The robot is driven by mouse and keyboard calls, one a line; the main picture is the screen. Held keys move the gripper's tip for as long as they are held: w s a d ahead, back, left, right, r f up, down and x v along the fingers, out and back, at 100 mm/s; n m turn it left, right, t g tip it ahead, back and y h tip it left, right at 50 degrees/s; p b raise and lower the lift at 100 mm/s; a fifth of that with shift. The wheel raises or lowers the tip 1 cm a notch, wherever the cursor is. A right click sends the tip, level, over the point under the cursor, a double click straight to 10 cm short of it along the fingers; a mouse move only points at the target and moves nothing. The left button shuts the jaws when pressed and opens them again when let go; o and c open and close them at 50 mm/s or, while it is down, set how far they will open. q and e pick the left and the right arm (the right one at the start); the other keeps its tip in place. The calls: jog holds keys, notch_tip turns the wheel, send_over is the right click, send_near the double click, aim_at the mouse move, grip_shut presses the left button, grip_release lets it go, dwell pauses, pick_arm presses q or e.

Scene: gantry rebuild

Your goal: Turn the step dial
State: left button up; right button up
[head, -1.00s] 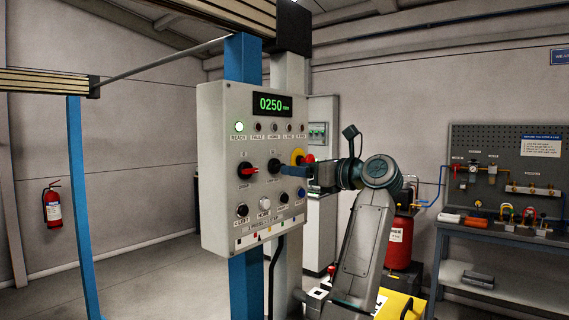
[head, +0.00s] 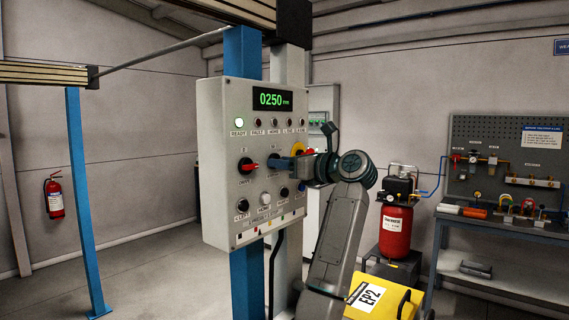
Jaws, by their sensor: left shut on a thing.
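The grey control panel (head: 219,150) hangs on a blue post. Its green display (head: 273,99) reads 0250. A dial with a red handle (head: 249,166) sits at the left of the dial row. The dark step dial (head: 272,164) is to its right, partly hidden by my left gripper (head: 279,164). The gripper comes in from the right and is shut on the dial. The dial's pointer and markings are too small or covered to read. The yellow ring with a red button (head: 299,149) is partly behind the gripper. My right gripper is not in view.
Push buttons (head: 264,198) sit below the dials. A red compressor tank (head: 395,232), a yellow EP2 case (head: 385,296) and a workbench (head: 500,232) stand at the right.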

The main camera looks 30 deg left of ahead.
pick_arm(q)
jog(key=shift+n+b, duration=4.9)
jog(key=shift+n, duration=3.9)
